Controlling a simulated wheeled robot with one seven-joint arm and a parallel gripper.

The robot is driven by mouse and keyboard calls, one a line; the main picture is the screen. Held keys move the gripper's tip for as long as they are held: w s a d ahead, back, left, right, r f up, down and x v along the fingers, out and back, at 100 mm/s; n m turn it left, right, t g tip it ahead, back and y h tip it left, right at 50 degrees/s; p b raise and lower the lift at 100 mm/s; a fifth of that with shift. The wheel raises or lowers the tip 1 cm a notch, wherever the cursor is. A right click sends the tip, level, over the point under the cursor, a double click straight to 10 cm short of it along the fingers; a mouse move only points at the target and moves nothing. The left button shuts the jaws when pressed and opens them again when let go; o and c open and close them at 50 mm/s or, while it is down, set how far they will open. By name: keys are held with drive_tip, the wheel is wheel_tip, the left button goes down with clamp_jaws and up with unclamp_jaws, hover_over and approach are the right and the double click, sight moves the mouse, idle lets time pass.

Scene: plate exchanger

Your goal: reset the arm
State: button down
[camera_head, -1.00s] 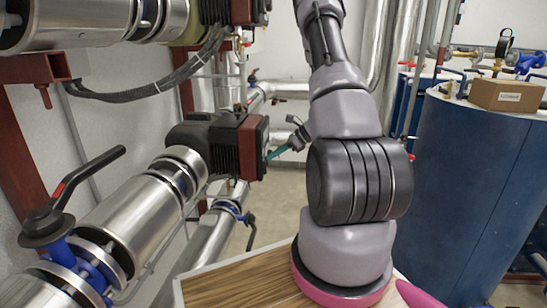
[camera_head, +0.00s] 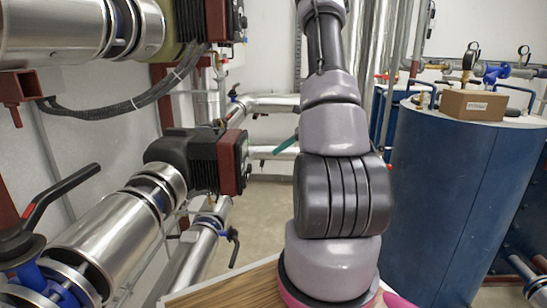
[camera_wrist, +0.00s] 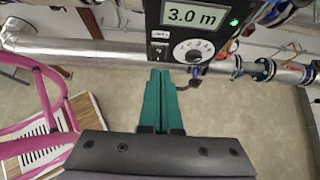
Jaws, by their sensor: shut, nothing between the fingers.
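My arm rises through the middle of the head view and hides most of my gripper. A teal finger (camera_head: 286,144) shows just left of the arm. In the wrist view my gripper (camera_wrist: 160,72) has its two teal fingers side by side, shut and empty. A black control panel (camera_wrist: 158,32) with a display reading "3.0 m" and a white dial (camera_wrist: 193,51) lies beyond the fingertips. I cannot tell the gap between them.
Pumps with dark red faces (camera_head: 235,161) and silver pipes (camera_head: 115,233) fill the left. A black-and-red lever (camera_head: 60,196) sticks out at the lower left. A blue tank (camera_head: 455,195) with a cardboard box (camera_head: 473,105) stands right. Bare floor (camera_head: 268,208) shows between.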

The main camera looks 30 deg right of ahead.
drive_tip(key=shift+r, duration=0.15)
idle(0.4)
drive_tip(key=s+a+r+n+g+h, duration=0.1)
drive_tip(key=s+a+r+n, duration=0.35)
drive_tip(key=a+r, duration=0.3)
drive_tip(key=s+a+r+n+g+h, duration=0.1)
drive_tip(key=s+a+r+n, duration=0.2)
drive_tip(key=a+r+n, duration=0.35)
drive_tip(key=s+a+r+n+t+h, duration=0.1)
drive_tip(key=s+a+r+n, duration=0.3)
drive_tip(key=s, duration=0.4)
drive_tip(key=s+a+r+n+t+h, duration=0.2)
drive_tip(key=s+a+r+n+h, duration=0.1)
drive_tip(key=s+r, duration=0.4)
drive_tip(key=s+a+n, duration=0.1)
drive_tip(key=n, duration=0.1)
drive_tip(key=shift+r+n+h, duration=0.3)
drive_tip(key=shift+r+n, duration=0.1)
drive_tip(key=shift+d, duration=0.1)
idle(0.5)
